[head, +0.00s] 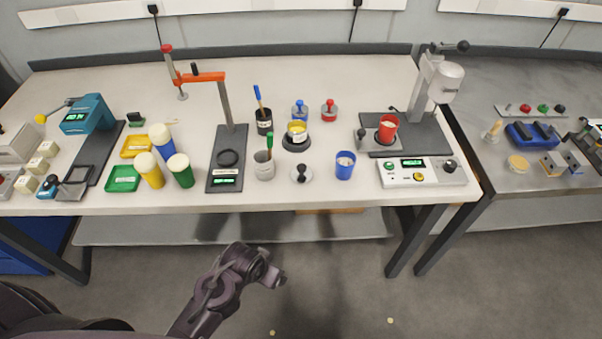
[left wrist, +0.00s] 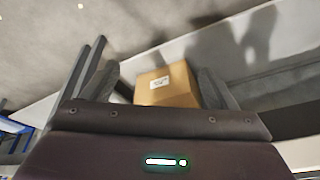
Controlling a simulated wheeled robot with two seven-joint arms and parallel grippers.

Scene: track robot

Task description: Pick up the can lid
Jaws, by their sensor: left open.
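A round pale disc with a dark knob, which looks like the can lid (head: 301,174), lies flat near the front edge of the white table, between a grey cup and a blue cup. My left gripper (head: 276,278) is in front of the table and below its top, well apart from the lid. In the left wrist view my left gripper (left wrist: 152,68) has its fingers apart with nothing between them. The lid does not show in that view. My right gripper is not in view.
The grey cup (head: 264,166) holding a green-handled tool and the blue cup (head: 344,165) flank the lid. The yellow can (head: 297,130) on a dark stand is behind it. A cardboard box (left wrist: 167,86) sits low, beyond my left gripper.

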